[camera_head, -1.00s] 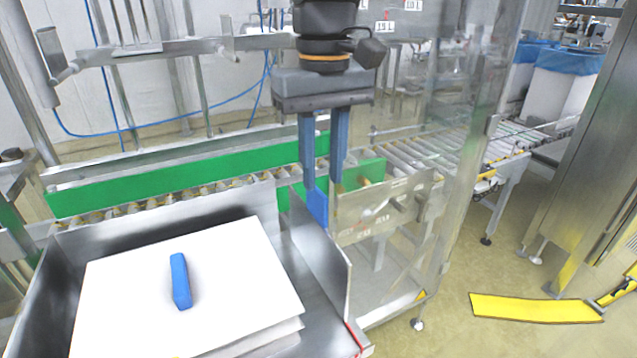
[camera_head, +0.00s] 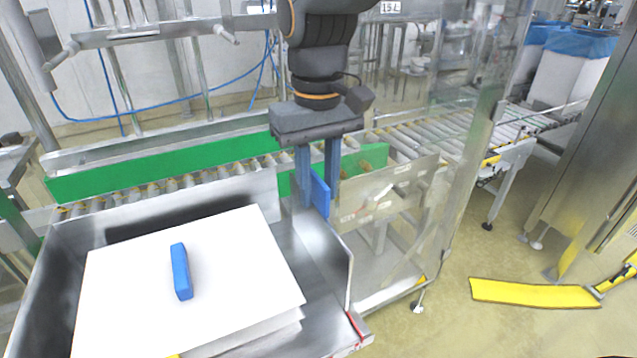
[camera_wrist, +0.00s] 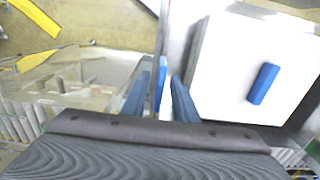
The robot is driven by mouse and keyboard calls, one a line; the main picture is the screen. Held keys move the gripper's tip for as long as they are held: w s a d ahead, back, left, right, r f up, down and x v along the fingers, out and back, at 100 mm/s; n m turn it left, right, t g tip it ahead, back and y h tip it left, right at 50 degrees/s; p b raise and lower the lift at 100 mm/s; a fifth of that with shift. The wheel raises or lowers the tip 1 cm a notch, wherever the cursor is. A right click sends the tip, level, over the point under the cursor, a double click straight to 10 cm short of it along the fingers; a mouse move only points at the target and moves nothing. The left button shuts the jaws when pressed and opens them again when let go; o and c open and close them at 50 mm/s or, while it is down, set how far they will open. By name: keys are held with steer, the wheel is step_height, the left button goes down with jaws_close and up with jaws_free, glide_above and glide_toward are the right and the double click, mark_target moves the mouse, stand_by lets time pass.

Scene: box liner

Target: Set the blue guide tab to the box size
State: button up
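The blue guide tab (camera_head: 320,196) stands upright at the top of the metal tray's right wall, beside the panel with a scale plate. In the wrist view the tab (camera_wrist: 161,78) shows edge-on between my two blue fingers. My gripper (camera_head: 317,190) points down at the tab from above. In the wrist view my gripper (camera_wrist: 160,97) is open, with a finger on each side of the tab and visible gaps between. The lower ends of the fingers are partly hidden by the tab in the head view.
A metal tray (camera_head: 325,250) holds a stack of white sheets (camera_head: 235,255) with a separate blue block (camera_head: 181,272) on top. A green rail (camera_head: 160,168) and roller conveyor (camera_head: 440,140) run behind. A clear guard panel (camera_head: 462,190) stands to the right.

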steer(key=shift+c, duration=0.6)
jaws_close()
stand_by(0.8)
